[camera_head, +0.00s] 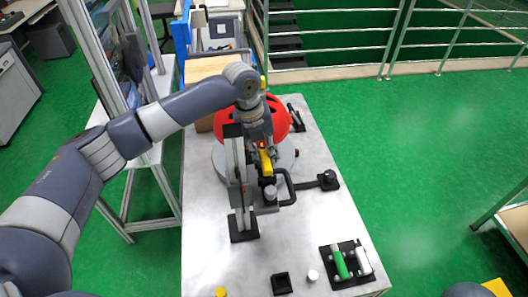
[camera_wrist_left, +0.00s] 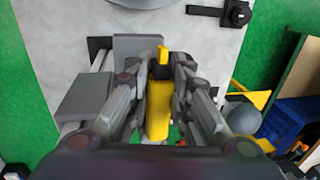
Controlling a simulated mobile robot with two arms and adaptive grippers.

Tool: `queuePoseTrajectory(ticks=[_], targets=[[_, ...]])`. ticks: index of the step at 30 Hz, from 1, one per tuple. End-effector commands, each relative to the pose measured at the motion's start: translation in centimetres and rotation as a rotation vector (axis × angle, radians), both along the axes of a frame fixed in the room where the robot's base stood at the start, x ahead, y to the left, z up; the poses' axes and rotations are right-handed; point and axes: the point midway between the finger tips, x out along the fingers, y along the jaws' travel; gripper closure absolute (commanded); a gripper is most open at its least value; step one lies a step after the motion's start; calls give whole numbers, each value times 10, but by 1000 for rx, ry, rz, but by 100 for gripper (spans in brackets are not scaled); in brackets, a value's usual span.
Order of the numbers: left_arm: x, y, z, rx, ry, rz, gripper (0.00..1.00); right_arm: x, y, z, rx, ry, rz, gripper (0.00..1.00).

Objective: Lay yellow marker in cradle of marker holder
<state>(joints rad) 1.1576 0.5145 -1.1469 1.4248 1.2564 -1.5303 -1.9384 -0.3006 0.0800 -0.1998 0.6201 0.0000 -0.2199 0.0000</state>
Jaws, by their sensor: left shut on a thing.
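The yellow marker (camera_head: 265,163) is in my left gripper (camera_head: 263,146), which hangs over the table beside the grey drop tower (camera_head: 240,190). In the left wrist view, the yellow marker (camera_wrist_left: 158,108) lies between the closed fingers of the left gripper (camera_wrist_left: 160,78), its narrower end pointing away from the palm. The black marker holder (camera_head: 334,280) is at the table's near right, well apart from the gripper. A green marker (camera_head: 340,263) and a white marker-like piece (camera_head: 362,261) lie in it side by side. My right gripper is not in view.
A red helmet (camera_head: 282,115) sits behind the tower. A black handle (camera_head: 287,188) and a dark fitting (camera_head: 328,180) stand right of it. A black block (camera_head: 282,284), a white cap (camera_head: 313,275) and a yellow cap (camera_head: 220,292) are near the front edge.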

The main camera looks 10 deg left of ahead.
Motion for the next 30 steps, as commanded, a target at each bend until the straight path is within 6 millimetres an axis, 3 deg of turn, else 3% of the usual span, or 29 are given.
queuePoseTrajectory(ticks=[5,6,8,30], targets=[[0,3,-2,8,3,3,99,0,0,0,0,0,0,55],[0,3,-2,7,3,4,72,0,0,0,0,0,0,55],[0,3,-2,7,3,4,59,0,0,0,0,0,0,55],[0,1,-1,2,1,0,57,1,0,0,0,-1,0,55]])
